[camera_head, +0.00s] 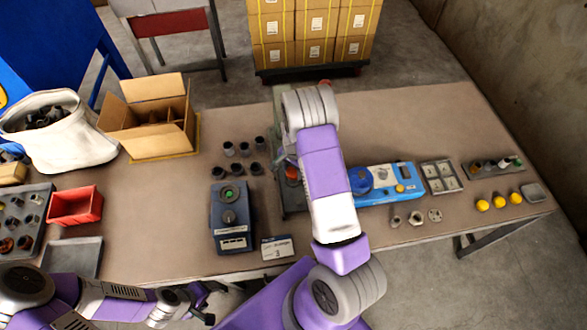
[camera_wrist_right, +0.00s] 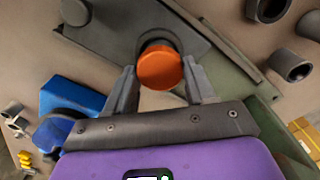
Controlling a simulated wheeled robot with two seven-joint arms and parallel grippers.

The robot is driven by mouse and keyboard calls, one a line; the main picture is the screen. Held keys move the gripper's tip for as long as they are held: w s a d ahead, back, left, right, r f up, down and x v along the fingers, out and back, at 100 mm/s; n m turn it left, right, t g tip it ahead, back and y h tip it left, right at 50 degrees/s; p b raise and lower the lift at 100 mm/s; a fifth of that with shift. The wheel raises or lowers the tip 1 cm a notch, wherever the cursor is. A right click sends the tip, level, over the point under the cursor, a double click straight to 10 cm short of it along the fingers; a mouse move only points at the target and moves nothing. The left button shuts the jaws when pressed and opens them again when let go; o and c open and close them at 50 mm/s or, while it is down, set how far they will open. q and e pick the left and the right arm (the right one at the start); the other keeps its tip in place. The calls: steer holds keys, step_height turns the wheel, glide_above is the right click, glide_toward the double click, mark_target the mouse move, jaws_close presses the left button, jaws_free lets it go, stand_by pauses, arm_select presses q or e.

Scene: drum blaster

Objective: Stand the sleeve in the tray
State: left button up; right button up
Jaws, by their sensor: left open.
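Several dark grey sleeves stand on the table left of the green machine (camera_head: 291,197), one being the near sleeve (camera_head: 256,168). Hollow sleeves also show in the right wrist view (camera_wrist_right: 292,65). An empty grey tray (camera_head: 72,257) lies at the lower left. Another tray (camera_head: 42,192) beside it holds several small parts. My right gripper (camera_wrist_right: 160,72) has its fingers on either side of an orange round piece (camera_wrist_right: 160,68) over a dark round base; I cannot tell whether they grip it. The arm hides this gripper in the head view. My left gripper (camera_head: 207,303) is open near the table's front edge.
A blue device (camera_head: 231,217) and a number card (camera_head: 277,248) stand at the front middle. A red bin (camera_head: 75,206), a carton (camera_head: 150,130) and a white sack (camera_head: 62,140) are at the left. A blue machine (camera_head: 385,182) and yellow-capped parts stand at the right.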

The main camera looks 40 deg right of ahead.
mark_target(293, 172)
steer(key=c, duration=0.3)
step_height(293, 172, up, 15)
steer(key=p, duration=1.1)
steer(key=shift+c, duration=0.2)
